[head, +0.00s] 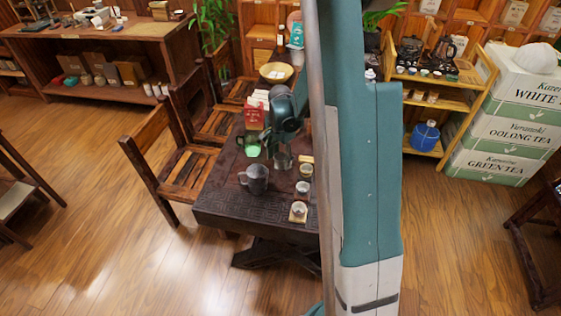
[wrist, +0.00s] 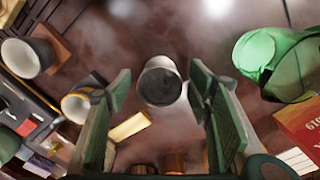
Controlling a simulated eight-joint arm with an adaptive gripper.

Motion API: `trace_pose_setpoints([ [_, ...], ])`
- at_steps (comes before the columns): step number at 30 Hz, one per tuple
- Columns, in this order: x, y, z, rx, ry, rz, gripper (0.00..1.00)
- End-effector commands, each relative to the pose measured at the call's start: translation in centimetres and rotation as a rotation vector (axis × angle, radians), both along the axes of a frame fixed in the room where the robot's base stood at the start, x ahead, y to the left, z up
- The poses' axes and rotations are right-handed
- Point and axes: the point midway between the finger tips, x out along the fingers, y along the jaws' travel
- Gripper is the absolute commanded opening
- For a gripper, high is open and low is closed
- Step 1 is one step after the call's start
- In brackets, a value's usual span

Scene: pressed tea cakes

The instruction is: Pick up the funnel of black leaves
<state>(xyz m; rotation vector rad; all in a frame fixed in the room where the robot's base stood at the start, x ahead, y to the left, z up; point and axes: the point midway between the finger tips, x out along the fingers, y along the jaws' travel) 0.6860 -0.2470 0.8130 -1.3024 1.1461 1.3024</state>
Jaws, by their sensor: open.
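The funnel of black leaves appears to be the small grey round vessel with dark contents (wrist: 160,84) in the wrist view. It lies between and just beyond my fingertips, and I see no contact. In the head view a small grey vessel (head: 282,161), seemingly the same one, stands on the dark table (head: 235,213) below my gripper (head: 283,146). My gripper in the wrist view (wrist: 158,88) is open and empty, one green-padded finger on each side of the vessel. The exact leaf texture is too dark to tell.
A grey mug (head: 257,179) stands in front-left of the vessel. Small cups (head: 303,187) line the right side. A green object (wrist: 262,52) and a red box (wrist: 303,122) are to the right in the wrist view. The table's front-left part is bare.

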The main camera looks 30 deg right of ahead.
Motion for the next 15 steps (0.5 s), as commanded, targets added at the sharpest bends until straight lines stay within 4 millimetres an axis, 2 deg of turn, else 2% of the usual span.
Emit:
trace_pose_setpoints([
  [7,0.00,0.00,0.01,0.000,0.000,0.000,0.51],
  [14,0.00,0.00,0.01,0.000,0.000,0.000,0.21],
  [15,0.00,0.00,0.02,0.000,0.000,0.000,0.20],
])
